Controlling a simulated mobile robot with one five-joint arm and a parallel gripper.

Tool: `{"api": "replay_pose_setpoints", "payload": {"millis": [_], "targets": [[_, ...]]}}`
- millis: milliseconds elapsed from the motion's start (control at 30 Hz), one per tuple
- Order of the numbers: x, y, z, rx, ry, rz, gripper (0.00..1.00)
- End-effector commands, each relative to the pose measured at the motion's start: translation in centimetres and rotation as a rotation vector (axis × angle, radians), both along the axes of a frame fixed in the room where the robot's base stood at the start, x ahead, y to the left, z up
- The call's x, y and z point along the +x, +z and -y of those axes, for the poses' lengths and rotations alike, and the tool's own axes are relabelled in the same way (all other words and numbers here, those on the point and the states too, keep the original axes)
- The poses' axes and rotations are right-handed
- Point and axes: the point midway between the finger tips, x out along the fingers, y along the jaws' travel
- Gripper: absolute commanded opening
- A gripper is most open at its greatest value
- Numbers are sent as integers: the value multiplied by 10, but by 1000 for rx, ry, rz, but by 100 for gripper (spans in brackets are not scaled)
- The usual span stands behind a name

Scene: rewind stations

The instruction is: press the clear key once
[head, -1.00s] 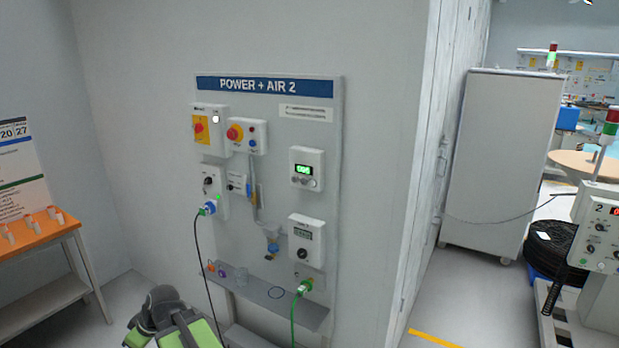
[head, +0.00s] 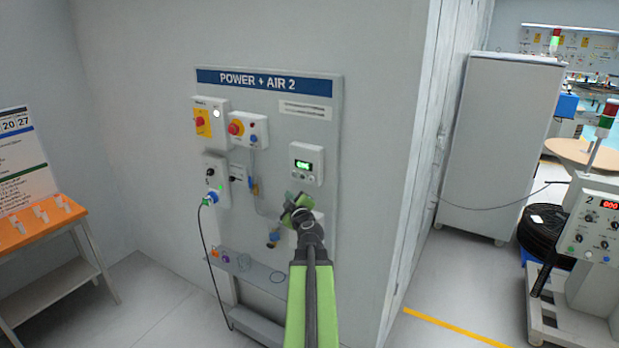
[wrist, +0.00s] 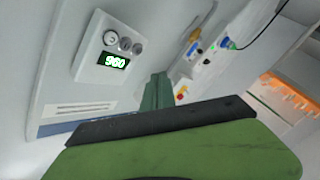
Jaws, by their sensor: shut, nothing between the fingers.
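The counter box (head: 306,164) is a white unit with a lit green display on the right side of the POWER + AIR 2 board. It shows upside down in the wrist view (wrist: 88,62), with three round keys (wrist: 124,44) beside the display. I cannot read which key is clear. My gripper (head: 298,204) is shut and empty, in front of the board and just below the counter box in the head view. In the wrist view its fingers (wrist: 156,92) point toward the board, right of the box and apart from the keys.
The board (head: 268,112) also carries red-knob switch boxes (head: 210,120), a blue plug (head: 209,198) with a black cable, and a low shelf (head: 240,270). My arm covers the lower white box. An orange-topped table (head: 45,218) stands left; a grey cabinet (head: 500,140) stands right.

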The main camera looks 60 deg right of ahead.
Motion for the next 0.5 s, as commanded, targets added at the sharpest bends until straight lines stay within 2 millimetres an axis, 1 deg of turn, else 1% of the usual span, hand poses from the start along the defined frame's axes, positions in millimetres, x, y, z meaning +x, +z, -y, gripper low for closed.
{"api": "replay_pose_setpoints", "payload": {"millis": [33, 133, 500], "targets": [[-6, 3, 5, -8, -16, -1, 0], [-11, 4, 9, -18, -29, -4, 0], [-11, 4, 11, -17, -28, -4, 0]]}}
